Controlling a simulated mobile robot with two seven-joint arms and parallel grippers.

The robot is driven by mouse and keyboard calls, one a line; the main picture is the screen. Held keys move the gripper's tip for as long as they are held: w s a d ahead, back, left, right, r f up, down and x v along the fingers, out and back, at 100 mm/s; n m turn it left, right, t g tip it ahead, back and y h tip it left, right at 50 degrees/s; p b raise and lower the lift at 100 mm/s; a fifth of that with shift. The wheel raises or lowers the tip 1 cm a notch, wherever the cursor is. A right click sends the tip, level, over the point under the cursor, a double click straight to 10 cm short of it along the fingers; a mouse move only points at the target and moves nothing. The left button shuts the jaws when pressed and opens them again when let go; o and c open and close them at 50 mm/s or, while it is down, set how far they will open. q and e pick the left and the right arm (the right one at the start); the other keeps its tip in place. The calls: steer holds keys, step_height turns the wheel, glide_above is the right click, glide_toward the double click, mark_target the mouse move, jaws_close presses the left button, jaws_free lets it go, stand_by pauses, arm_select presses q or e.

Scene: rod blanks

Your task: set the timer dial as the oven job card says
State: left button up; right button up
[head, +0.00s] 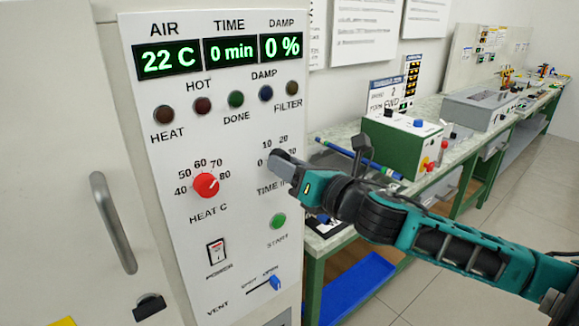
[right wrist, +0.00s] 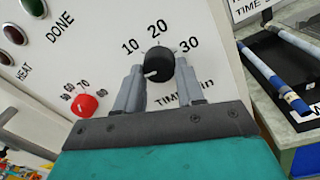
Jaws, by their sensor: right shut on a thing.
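The timer dial (right wrist: 158,65) is a black knob on the oven's white control panel (head: 190,130). Its scale shows 10, 20 and 30 around it, and its white mark points to the lower left in the right wrist view. My right gripper (head: 281,161) is shut on the dial, one finger on each side, and hides it in the head view. The same gripper shows in the right wrist view (right wrist: 158,80). The time display (head: 231,52) reads 0 min. I cannot make out an oven job card; the wall sheets (head: 366,32) are unreadable. My left gripper is not in view.
The red heat dial (head: 206,185) is left of the timer dial, and the green start button (head: 278,221) is below it. A power switch (head: 216,252) and blue vent slider (head: 275,283) sit lower. A green-and-white box (head: 405,145) stands on the bench at right.

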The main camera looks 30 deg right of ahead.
steer(key=shift+r+m+h, duration=0.15)
steer(key=shift+m+h, duration=0.2)
steer(key=shift+m, duration=5.6)
steer(key=shift+r+m+h, duration=0.15)
steer(key=shift+m+h, duration=0.25)
steer(key=shift+m, duration=5.6)
steer(key=shift+r+m+h, duration=0.15)
steer(key=shift+m+h, duration=0.2)
steer(key=shift+m, duration=5.6)
steer(key=o, duration=1)
steer(key=shift+o, duration=0.2)
steer(key=shift+s+f, duration=0.1)
